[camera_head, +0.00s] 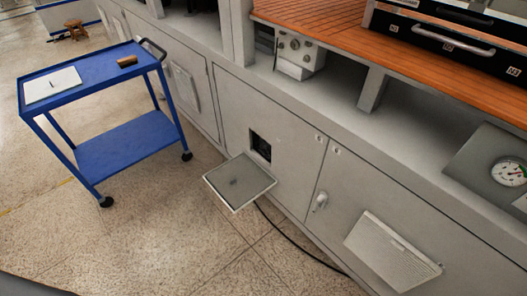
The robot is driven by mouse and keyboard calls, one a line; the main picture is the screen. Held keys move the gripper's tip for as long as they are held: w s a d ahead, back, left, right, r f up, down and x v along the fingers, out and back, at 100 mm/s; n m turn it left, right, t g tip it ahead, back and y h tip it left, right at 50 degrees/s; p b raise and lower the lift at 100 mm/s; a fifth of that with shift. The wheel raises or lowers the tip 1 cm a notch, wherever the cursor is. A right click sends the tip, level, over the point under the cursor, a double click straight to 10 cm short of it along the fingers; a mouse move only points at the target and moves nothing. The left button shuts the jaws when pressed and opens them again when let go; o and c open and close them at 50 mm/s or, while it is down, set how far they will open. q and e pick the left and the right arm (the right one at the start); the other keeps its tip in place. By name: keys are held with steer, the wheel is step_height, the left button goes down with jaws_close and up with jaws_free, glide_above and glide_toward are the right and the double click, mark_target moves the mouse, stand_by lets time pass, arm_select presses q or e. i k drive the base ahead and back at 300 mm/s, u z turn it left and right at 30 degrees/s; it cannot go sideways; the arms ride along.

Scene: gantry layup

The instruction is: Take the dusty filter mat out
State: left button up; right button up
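A square frame with a light rim (212,183) juts out, tilted, from the grey cabinet front below a dark square opening (260,146). It looks like a swung-down vent cover. A grey panel (240,180) with a small dark mark fills it; this may be the dusty filter mat, but I cannot tell for sure. A white flat pad (52,84) lies on the top shelf of the blue cart (92,73), and a brown brush-like block (127,61) lies near the cart's handle. Neither of my grippers is in view.
A louvered grille (392,250) sits on the cabinet door at right, near a small handle (321,200). A black cable (285,236) runs along the floor by the cabinet. A gauge (509,172) is at far right. The floor (150,235) between cart and cover is clear.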

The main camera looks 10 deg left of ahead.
mark_target(242, 180)
steer(key=u, duration=1.1)
steer(key=k, duration=0.95)
steer(key=z, duration=1.35)
steer(key=i, duration=0.5)
steer(key=u, duration=0.1)
